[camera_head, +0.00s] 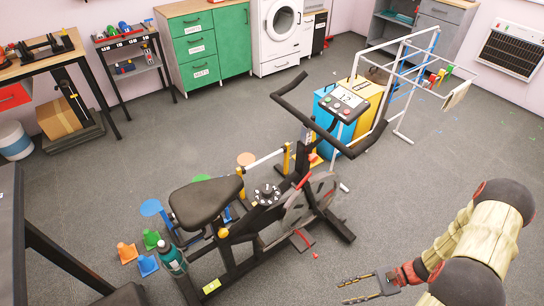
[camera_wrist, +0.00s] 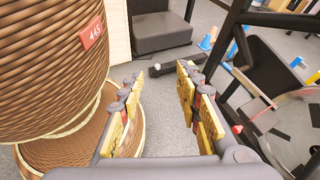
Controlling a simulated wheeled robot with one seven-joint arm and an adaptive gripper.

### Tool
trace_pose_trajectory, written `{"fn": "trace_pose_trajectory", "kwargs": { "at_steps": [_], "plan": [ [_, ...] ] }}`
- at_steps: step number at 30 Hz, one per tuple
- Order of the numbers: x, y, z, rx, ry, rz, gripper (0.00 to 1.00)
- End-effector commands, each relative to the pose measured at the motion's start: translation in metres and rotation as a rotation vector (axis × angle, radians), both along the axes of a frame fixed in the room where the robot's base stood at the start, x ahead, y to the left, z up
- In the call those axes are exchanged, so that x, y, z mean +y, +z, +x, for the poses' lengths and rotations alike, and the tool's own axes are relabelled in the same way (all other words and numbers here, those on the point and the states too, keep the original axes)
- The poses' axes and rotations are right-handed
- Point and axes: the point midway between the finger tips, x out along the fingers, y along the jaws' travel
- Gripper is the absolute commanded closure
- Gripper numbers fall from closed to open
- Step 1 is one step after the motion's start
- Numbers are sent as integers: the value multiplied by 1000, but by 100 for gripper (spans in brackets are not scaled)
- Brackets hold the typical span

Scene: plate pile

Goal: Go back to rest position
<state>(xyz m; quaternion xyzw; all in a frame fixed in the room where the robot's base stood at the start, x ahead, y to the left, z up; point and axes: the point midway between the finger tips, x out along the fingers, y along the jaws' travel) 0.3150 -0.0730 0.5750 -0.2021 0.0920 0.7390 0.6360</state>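My gripper (camera_head: 342,292) is at the bottom right of the head view, held out over grey floor with its two fingers apart. It also shows in the wrist view (camera_wrist: 161,75), with yellow-padded fingers spread on both sides. My arm enters the head view from the lower right. No plate is visible in either view.
An exercise bike (camera_head: 205,203) fills the middle of the head view. Small cones (camera_head: 127,252) lie beside it. Floor (camera_head: 420,190) right of the bike is mostly clear.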

Motion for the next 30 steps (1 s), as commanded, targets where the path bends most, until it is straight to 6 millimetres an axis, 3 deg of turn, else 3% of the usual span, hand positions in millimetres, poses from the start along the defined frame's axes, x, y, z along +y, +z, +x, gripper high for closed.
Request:
{"fn": "trace_pose_trajectory", "kwargs": {
  "at_steps": [1,15,30],
  "plan": [
    [-5,19,2,-20,48,-41,66],
    [-30,163,9,-221,441,-416,66],
    [-20,309,9,-538,762,-797,66]
  ]
}}
